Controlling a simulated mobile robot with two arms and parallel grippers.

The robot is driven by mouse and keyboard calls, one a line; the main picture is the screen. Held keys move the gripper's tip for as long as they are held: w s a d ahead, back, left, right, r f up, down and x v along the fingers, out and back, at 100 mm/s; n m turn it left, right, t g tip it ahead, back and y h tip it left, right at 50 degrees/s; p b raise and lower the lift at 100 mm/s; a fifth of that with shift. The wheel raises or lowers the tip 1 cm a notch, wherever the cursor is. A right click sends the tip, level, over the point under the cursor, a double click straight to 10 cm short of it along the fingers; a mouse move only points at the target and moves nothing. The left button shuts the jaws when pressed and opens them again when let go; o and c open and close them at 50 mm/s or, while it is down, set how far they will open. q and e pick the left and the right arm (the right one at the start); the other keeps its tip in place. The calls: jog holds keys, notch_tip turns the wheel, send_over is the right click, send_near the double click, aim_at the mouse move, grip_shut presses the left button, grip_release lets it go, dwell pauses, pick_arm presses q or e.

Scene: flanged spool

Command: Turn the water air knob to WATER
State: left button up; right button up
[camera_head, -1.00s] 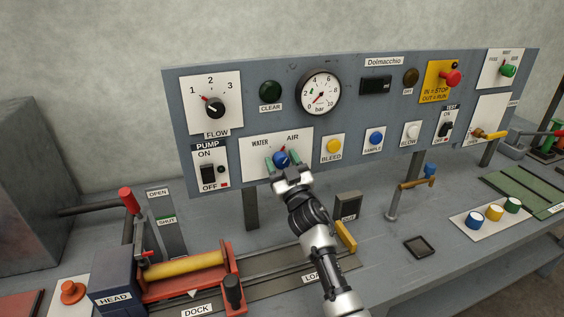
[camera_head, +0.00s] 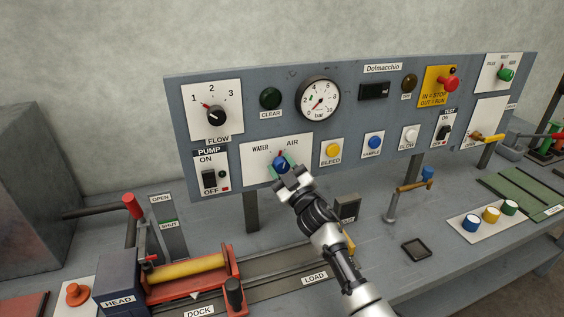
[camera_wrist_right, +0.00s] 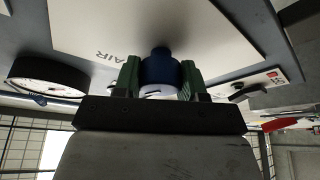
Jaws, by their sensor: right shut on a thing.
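The water air knob (camera_head: 280,163) is a blue knob on a white plate (camera_head: 252,174) marked WATER at left and AIR at right. A red pointer mark shows at its top, between the two words and nearer AIR. My right gripper (camera_head: 282,166) is at the knob, its green fingers on either side of it. In the right wrist view the knob (camera_wrist_right: 160,72) sits between the two green fingers (camera_wrist_right: 160,78), which are shut on it. The gripper hides the knob's lower part in the head view. My left gripper is not in view.
The BLEED button (camera_head: 332,151) is right of the plate, and the PUMP switch (camera_head: 209,179) is left of it. The FLOW knob (camera_head: 216,115) and pressure gauge (camera_head: 319,98) are above. The orange dock (camera_head: 190,275) lies on the bench below.

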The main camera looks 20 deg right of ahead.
jog(key=n+g+y+p, duration=0.1)
jog(key=n+p, duration=0.1)
jog(key=n, duration=0.2)
jog(key=n+g+y+p, duration=0.1)
jog(key=n+p, duration=0.1)
jog(key=n, duration=0.2)
jog(key=shift+r+g+p, duration=0.2)
jog(key=shift+g+p, duration=0.1)
jog(key=shift+p, duration=0.05)
jog(key=shift+f+n+g+p, duration=0.15)
jog(key=shift+n+g+p, duration=0.55)
jog(key=shift+n+p, duration=0.9)
jog(key=shift+n, duration=0.3)
jog(key=o, duration=0.9)
jog(key=shift+o, duration=0.2)
jog(key=b+v, duration=0.2)
jog(key=v, duration=0.8)
jog(key=shift+s+d, duration=0.3)
jog(key=shift+f, duration=0.1)
